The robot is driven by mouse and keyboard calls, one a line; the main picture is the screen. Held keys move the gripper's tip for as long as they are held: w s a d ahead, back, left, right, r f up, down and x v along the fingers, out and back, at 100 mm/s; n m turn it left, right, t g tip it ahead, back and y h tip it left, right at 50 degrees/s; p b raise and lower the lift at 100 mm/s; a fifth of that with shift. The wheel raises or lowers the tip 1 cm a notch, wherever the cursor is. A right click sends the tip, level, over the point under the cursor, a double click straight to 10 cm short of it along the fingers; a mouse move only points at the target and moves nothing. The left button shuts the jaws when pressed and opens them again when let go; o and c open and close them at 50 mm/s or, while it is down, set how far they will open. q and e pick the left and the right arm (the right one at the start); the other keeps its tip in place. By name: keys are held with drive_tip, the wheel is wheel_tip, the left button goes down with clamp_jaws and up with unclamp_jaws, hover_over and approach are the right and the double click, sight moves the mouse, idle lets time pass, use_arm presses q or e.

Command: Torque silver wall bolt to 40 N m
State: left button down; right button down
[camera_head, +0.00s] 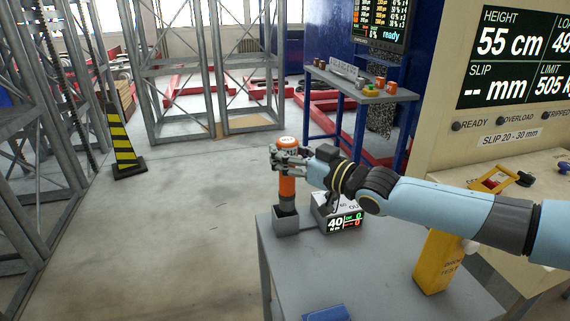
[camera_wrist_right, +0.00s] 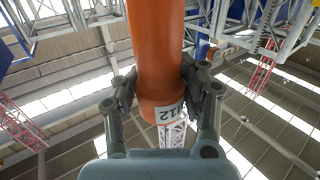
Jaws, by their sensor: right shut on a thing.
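My right gripper (camera_head: 287,160) is shut around an orange cylindrical tool (camera_head: 287,186). The tool stands upright, its dark lower end in a grey square holder (camera_head: 286,222) on the grey table. In the wrist view the two fingers (camera_wrist_right: 165,95) press the orange body (camera_wrist_right: 156,40) from both sides, near an end with a white label. I cannot make out a silver wall bolt in either view. My left gripper is not in view.
A yellow block (camera_head: 438,262) stands on the grey table (camera_head: 375,290), below my right arm. A blue item (camera_head: 326,314) lies at its front edge. A beige panel (camera_head: 500,120) with a height and limit screen is at right. A striped cone (camera_head: 124,150) stands on open floor at left.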

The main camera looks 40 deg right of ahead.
wheel_tip(320, 180, up, 18)
drive_tip(key=p, duration=1.4)
drive_tip(key=shift+a, duration=0.1)
